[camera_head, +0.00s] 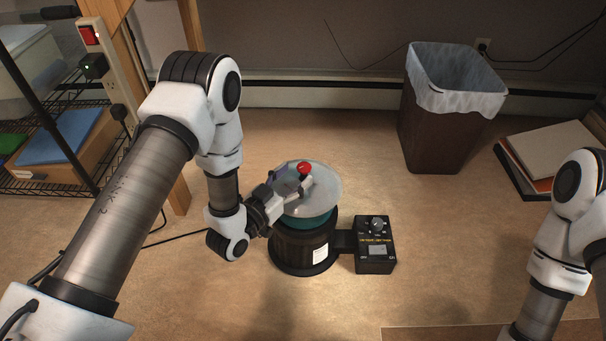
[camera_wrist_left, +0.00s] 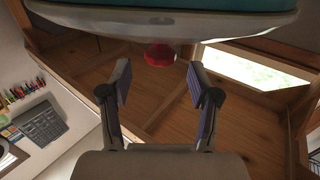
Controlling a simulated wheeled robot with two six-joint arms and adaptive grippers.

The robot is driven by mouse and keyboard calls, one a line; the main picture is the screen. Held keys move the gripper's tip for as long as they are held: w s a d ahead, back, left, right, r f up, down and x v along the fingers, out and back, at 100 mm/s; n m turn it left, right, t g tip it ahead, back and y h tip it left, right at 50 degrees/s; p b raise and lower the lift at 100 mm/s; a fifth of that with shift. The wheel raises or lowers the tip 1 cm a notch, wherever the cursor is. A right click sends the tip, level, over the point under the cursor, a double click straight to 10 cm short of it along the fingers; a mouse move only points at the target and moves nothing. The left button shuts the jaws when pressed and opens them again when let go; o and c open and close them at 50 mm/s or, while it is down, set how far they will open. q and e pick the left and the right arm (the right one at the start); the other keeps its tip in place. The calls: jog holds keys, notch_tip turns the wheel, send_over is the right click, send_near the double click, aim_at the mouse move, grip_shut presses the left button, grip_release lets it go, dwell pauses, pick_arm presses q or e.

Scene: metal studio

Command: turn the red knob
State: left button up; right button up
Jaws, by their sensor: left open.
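The red knob (camera_head: 304,168) sits on top of a round, pale, see-through lid (camera_head: 326,190) over a dark barrel-like pot with a teal band. My left gripper (camera_head: 298,184) is at the lid, just below and beside the knob in the head view. In the left wrist view the knob (camera_wrist_left: 159,55) shows at the lid's edge, ahead of the two fingers (camera_wrist_left: 160,88). The fingers are open, and the knob lies beyond the tips and roughly between them. I cannot tell whether a finger touches the lid. My right gripper is not in view; only its arm shows at the right edge.
A black control box (camera_head: 376,250) with a dial stands right of the pot (camera_head: 290,248), joined to it. A dark bin (camera_head: 428,135) with a white liner stands behind. A wire shelf (camera_head: 60,185) is at the left. Floor around the pot is mostly clear.

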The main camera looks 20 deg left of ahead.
aim_at(300, 173)
pick_arm(q)
jog(key=x, duration=0.1)
jog(key=b+x, duration=0.1)
jog(key=x, duration=0.1)
jog(key=shift+f, duration=0.25)
jog(key=shift+w+d+r, duration=0.15)
jog(key=shift+w+r, duration=0.05)
jog(key=shift+w, duration=0.35)
jog(key=shift+c, duration=0.4)
grip_shut()
